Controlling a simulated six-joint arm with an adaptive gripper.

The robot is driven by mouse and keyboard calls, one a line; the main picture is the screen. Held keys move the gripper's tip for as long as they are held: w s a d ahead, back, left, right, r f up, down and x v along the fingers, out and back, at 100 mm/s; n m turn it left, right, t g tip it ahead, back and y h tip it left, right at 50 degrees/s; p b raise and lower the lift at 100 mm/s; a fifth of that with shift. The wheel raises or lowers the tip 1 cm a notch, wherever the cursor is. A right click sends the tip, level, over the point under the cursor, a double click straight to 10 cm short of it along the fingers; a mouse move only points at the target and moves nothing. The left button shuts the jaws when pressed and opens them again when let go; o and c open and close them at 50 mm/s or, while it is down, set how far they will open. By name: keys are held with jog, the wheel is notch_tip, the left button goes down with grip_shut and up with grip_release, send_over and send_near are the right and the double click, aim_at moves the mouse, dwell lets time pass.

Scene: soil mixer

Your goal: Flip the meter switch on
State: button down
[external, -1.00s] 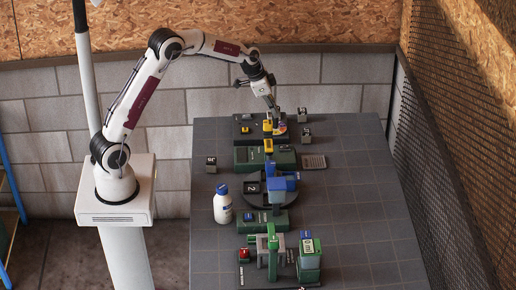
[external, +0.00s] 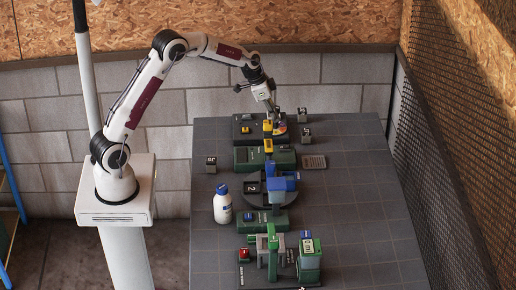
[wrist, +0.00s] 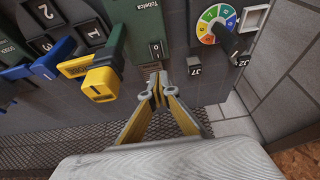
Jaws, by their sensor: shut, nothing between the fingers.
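My gripper (wrist: 157,92) is shut and empty in the wrist view. Its fingertips are just below a dark green box (wrist: 146,18) that carries a small switch (wrist: 156,50) marked 0 and 1. The tips appear close to the switch, but I cannot tell whether they touch it. A round multicoloured dial (wrist: 216,24) is to the right of the box. In the external view my gripper (external: 272,116) is over the far end of the table, above the yellow part and coloured dial. The switch is too small to make out there.
A yellow handle (wrist: 98,83) and blue handles (wrist: 45,65) are left of the gripper in the wrist view. Small numbered blocks (wrist: 194,69) are at right. A white bottle (external: 222,207) stands at the table's left. The table's right side (external: 355,205) is clear.

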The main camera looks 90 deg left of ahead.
aim_at(280, 147)
jog(key=x, duration=1.1)
jog(key=shift+s+f, duration=0.25)
jog(key=shift+f, duration=0.2)
jog(key=shift+f, duration=0.1)
jog(key=shift+w+f, duration=0.2)
jog(key=shift+w, duration=0.1)
jog(key=shift+s+f, duration=0.15)
jog(key=shift+s, duration=0.05)
jog(key=shift+s+f, duration=0.2)
jog(key=shift+s, duration=0.6)
